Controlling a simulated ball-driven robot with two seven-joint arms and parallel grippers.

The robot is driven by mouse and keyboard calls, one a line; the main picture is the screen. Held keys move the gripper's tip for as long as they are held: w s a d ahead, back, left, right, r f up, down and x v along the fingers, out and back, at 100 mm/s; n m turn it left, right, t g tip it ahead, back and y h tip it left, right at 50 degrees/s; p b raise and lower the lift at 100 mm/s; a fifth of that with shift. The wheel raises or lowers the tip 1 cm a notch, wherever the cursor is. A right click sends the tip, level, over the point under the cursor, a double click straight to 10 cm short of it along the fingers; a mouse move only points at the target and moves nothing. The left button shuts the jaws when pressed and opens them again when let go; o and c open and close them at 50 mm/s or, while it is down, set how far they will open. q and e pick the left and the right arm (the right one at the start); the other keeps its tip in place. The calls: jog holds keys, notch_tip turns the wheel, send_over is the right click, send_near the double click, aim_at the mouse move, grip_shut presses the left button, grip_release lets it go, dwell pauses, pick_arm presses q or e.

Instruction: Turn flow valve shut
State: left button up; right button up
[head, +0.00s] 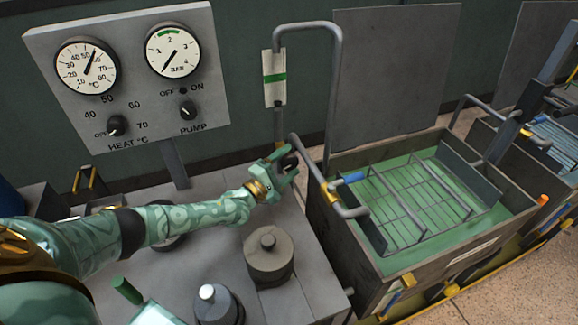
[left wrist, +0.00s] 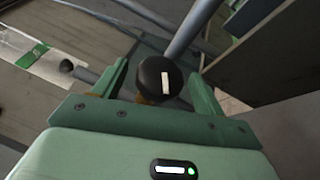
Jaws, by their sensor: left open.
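The flow valve has a round black knob with a white bar mark (left wrist: 160,77), seen face-on in the left wrist view. In the head view the dark knob (head: 289,160) shows partly behind my left gripper, at the foot of the grey pipe (head: 332,100). My left gripper (head: 283,171) is open at the knob. In the left wrist view its two green fingers stand on either side of the knob, with gaps visible. Whether the fingertips reach past the knob is hard to tell. My right gripper is not in view.
A tank (head: 330,225) with green liquid and a wire rack (head: 415,195) stands right of the grey bench (head: 215,250). A lidded pot (head: 269,256) sits on the bench near my left forearm. A panel (head: 130,75) with gauges and knobs is behind.

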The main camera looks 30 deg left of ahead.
pick_arm(q)
jog(key=shift+w+d, duration=0.1)
jog(key=shift+w, duration=0.2)
jog(key=shift+r, duration=0.1)
jog(key=c, duration=1)
jog(key=shift+o, duration=0.2)
